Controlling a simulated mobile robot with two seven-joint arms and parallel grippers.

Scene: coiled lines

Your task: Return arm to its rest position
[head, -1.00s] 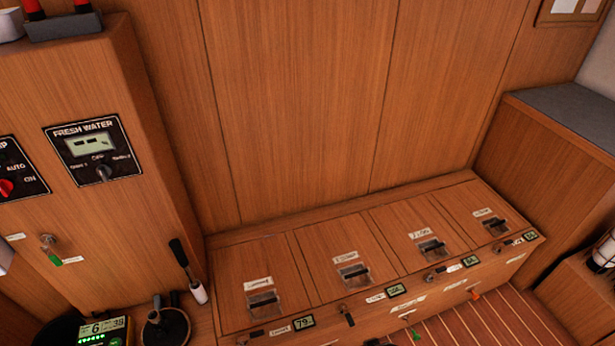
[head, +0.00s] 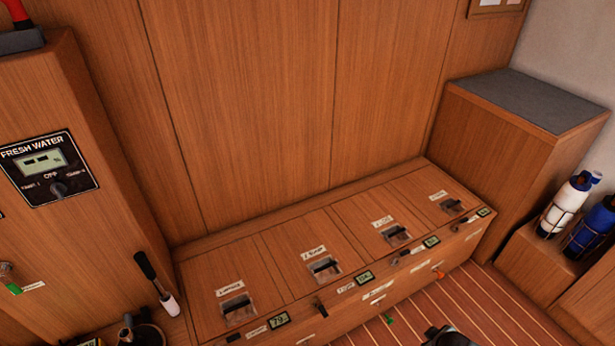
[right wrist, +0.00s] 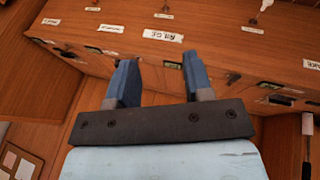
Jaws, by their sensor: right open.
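My right gripper (right wrist: 159,78) shows in the right wrist view. Its two blue fingers stand apart with nothing between them. Beyond the fingertips is a wooden locker front with labels, and I cannot tell the exact distance. In the head view a small dark part, probably of my right arm, shows at the bottom edge over the slatted floor. My left gripper is not in view.
A long wooden locker (head: 228,267) with several latched lids and small displays runs along the panelled wall. A fresh water panel (head: 47,167) is at left. A grey-topped cabinet (head: 535,98) and a strapped white bottle (head: 566,203) stand at right. Slatted floor (head: 480,300) is open in front.

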